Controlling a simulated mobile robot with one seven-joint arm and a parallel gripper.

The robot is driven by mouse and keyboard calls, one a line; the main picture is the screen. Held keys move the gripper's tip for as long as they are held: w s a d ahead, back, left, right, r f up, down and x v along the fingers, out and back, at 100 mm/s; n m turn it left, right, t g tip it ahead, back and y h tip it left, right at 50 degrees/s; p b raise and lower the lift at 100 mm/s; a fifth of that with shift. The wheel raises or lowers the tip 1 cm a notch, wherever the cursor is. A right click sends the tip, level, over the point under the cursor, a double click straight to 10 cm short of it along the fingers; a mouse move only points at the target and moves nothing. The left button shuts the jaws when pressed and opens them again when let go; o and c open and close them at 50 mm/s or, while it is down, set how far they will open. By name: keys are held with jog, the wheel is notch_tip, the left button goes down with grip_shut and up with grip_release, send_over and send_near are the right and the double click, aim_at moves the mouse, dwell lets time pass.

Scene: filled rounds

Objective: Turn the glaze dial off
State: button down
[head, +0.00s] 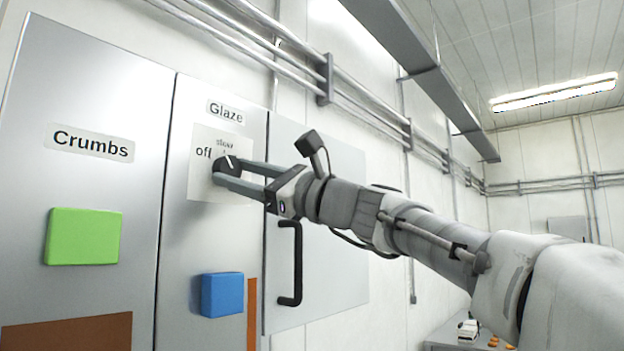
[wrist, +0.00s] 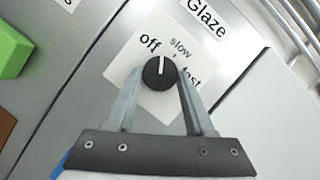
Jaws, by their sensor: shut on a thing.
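The glaze dial (wrist: 159,74) is a round black knob with a white pointer line, set on a white label plate (wrist: 127,62) marked off, slow and fast. In the wrist view the pointer stands between off and slow. The dial also shows in the head view (head: 228,164), below the Glaze sign (head: 225,112), partly hidden by my fingers. My gripper (wrist: 160,72) is shut on the dial, one finger on each side; it also shows in the head view (head: 227,171).
A blue button (head: 222,294) sits below the dial. A green button (head: 83,237) is on the Crumbs panel (head: 92,190) at left. A black door handle (head: 296,263) sticks out just right of and below my gripper. Pipes (head: 365,112) run along the wall above.

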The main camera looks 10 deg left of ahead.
jog(key=n+g, duration=0.1)
jog(key=n, duration=0.2)
jog(key=n+g+h+p, duration=0.1)
jog(key=n, duration=0.1)
jog(key=shift+w+d+r+n, duration=0.1)
jog(key=shift+w+r+n, duration=0.05)
jog(key=shift+n, duration=0.25)
jog(key=shift+g, duration=0.4)
jog(key=shift+c, duration=1.3)
grip_release()
jog(key=shift+d, duration=0.45)
jog(key=b+v, duration=0.5)
jog(key=v, duration=1.1)
jog(key=shift+s+d, duration=0.2)
jog(key=shift+d, duration=0.05)
